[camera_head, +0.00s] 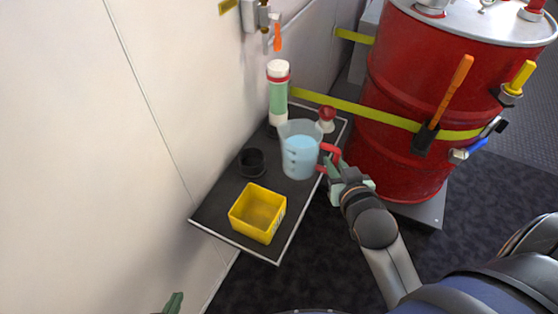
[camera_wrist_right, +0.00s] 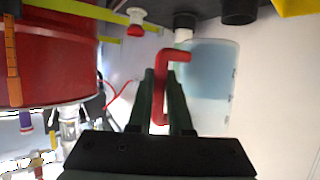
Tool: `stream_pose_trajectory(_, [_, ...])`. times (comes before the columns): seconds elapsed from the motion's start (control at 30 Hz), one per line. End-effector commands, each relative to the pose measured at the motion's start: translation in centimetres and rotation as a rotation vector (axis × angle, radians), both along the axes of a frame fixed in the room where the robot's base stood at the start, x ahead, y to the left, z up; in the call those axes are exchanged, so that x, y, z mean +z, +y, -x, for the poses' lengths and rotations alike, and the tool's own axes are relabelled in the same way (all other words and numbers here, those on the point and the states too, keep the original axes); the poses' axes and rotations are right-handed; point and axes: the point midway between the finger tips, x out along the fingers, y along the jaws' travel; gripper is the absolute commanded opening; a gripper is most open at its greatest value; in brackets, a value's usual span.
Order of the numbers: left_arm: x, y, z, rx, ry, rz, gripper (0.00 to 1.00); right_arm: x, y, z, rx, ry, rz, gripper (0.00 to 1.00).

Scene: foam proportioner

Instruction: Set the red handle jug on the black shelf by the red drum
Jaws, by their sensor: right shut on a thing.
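The clear jug (camera_head: 300,152) with the red handle (camera_head: 330,157) holds pale blue liquid and appears upright over the far right part of the black shelf (camera_head: 212,205). I cannot tell whether its base touches the shelf. My right gripper (camera_head: 333,170) is shut on the red handle, at the jug's right side. In the right wrist view, the handle (camera_wrist_right: 160,98) sits between the fingers (camera_wrist_right: 163,92), with the jug (camera_wrist_right: 208,90) beside them. The red drum (camera_head: 400,100) stands right of the shelf. Only a tip of my left gripper (camera_head: 174,303) shows at the bottom edge.
The shelf also holds a yellow bin (camera_head: 257,213), a black cup (camera_head: 252,162), a green-and-white bottle (camera_head: 278,95) and a small red-and-white item (camera_head: 327,119) close behind the jug. A yellow strap (camera_head: 350,106) runs around the drum. A wall (camera_head: 100,150) borders the shelf's left.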

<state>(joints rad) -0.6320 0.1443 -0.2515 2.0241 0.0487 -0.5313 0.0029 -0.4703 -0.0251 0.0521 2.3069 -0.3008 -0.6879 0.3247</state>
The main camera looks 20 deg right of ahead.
Motion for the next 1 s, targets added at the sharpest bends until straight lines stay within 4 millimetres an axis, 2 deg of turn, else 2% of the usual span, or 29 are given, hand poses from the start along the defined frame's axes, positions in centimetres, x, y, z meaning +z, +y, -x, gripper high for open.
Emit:
stream_pose_trajectory(0.07, [0.0,-0.1,0.2,0.000,0.010,0.001,0.00,-0.2,-0.4,0.5,-0.009,-0.005,-0.002,0.00])
stream_pose_trajectory(0.17, [-0.3,0.0,0.3,0.000,0.014,0.001,0.00,-0.8,-0.9,-0.1,-0.011,-0.010,0.001,0.00])
stream_pose_trajectory(0.53, [-1.8,0.2,0.3,0.003,0.011,-0.004,0.00,-4.6,-4.0,-7.9,-0.012,-0.012,0.001,0.00])
stream_pose_trajectory(0.6, [-2.4,0.3,0.4,0.003,0.009,-0.005,0.00,-6.3,-4.3,-8.9,-0.012,-0.008,-0.002,0.00])
stream_pose_trajectory(0.8, [-3.2,0.5,0.5,0.004,0.009,-0.007,0.00,-9.1,-5.2,-11.2,-0.012,-0.009,-0.003,0.00])
stream_pose_trajectory(1.0, [-3.2,0.5,0.4,0.005,0.005,-0.006,0.00,-9.9,-5.5,-11.9,-0.011,-0.010,-0.002,0.00])
